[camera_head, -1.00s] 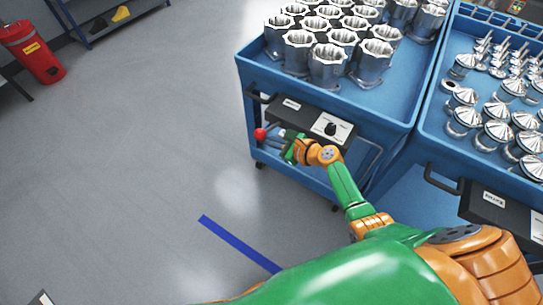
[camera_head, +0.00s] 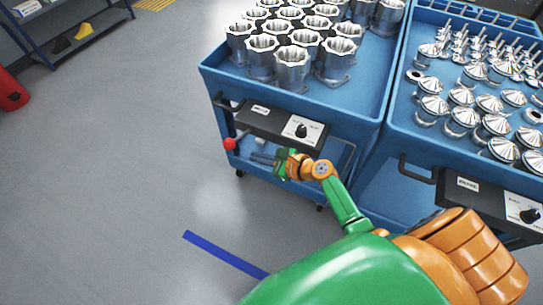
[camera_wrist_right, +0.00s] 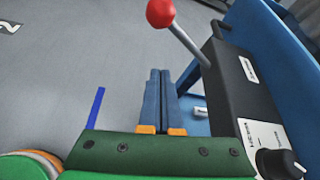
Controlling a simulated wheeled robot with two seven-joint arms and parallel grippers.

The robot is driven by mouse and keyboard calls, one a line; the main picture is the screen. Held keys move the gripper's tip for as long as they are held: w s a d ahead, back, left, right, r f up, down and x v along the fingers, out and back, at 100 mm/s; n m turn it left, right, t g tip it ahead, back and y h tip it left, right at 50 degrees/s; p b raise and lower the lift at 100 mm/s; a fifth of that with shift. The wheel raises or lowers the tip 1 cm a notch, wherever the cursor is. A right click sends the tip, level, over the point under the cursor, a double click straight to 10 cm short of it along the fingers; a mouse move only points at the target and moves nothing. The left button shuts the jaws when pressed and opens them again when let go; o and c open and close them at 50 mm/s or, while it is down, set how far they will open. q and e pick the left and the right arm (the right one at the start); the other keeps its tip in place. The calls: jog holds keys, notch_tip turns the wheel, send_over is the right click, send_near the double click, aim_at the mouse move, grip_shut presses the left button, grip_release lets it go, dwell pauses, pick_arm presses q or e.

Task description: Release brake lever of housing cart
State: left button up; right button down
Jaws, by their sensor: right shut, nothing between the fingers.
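The housing cart (camera_head: 295,98) is a blue cart carrying metal housings, with a dark control box (camera_head: 270,124) on its near side. Its brake lever has a red ball knob (camera_head: 229,143) on a thin rod, sticking out at the box's left end. The wrist view shows the knob (camera_wrist_right: 160,13) and rod (camera_wrist_right: 190,45) angled up and left from the box. My right gripper (camera_head: 256,158) is below and right of the knob, apart from it. Its two blue-grey fingers (camera_wrist_right: 159,92) lie together with nothing between them. My left gripper is not in view.
A second blue cart (camera_head: 402,120) with metal parts stands close on the right, with a dark handle (camera_head: 418,169). A shelf (camera_head: 75,22) and a red object (camera_head: 10,92) are at the far left. The grey floor (camera_head: 120,140) left of the cart is clear.

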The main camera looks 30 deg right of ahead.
jog(key=v, duration=0.4)
jog(key=shift+s+a+r, duration=0.15)
jog(key=shift+s+r, duration=0.05)
jog(key=shift+r, duration=0.05)
